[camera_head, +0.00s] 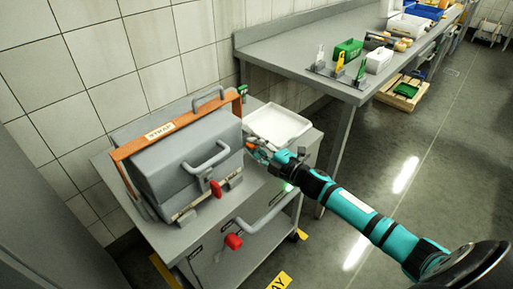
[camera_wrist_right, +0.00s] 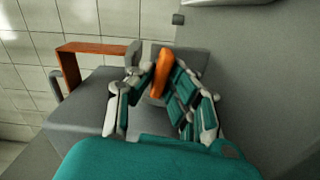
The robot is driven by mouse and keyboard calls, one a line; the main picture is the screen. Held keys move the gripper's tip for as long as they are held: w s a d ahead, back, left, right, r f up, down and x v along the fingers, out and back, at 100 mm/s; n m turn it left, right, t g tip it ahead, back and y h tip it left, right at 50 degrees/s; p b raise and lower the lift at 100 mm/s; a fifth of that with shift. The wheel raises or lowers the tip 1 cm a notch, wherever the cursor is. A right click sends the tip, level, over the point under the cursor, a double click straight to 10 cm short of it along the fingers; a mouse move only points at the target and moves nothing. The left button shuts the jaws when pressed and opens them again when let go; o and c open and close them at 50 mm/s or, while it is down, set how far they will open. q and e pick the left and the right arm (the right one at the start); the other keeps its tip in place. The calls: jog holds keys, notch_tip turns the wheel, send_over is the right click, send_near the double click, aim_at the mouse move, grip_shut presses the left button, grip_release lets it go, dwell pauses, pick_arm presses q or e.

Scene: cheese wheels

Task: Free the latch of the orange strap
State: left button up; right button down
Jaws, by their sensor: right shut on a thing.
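The orange strap (camera_head: 160,131), labelled STRAP, runs over the top of a grey lidded case (camera_head: 185,165) and down its sides. It also shows in the wrist view (camera_wrist_right: 92,47), at the left. My right gripper (camera_head: 257,149) is at the right end of the case. In the wrist view my right gripper (camera_wrist_right: 158,76) has its fingers closed around an orange latch piece (camera_wrist_right: 163,62), which stands upright between them. The fingers hide the lower part of the latch, and I cannot tell how it joins the strap. My left gripper is not in view.
A white tray (camera_head: 278,125) lies behind my right gripper. A long steel table (camera_head: 300,65) holds tools and boxes. The floor to the right is open.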

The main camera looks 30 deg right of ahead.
jog(key=shift+f+n, duration=0.1)
jog(key=shift+n, duration=1)
jog(key=c, duration=1.3)
grip_release()
jog(key=v, duration=1.2)
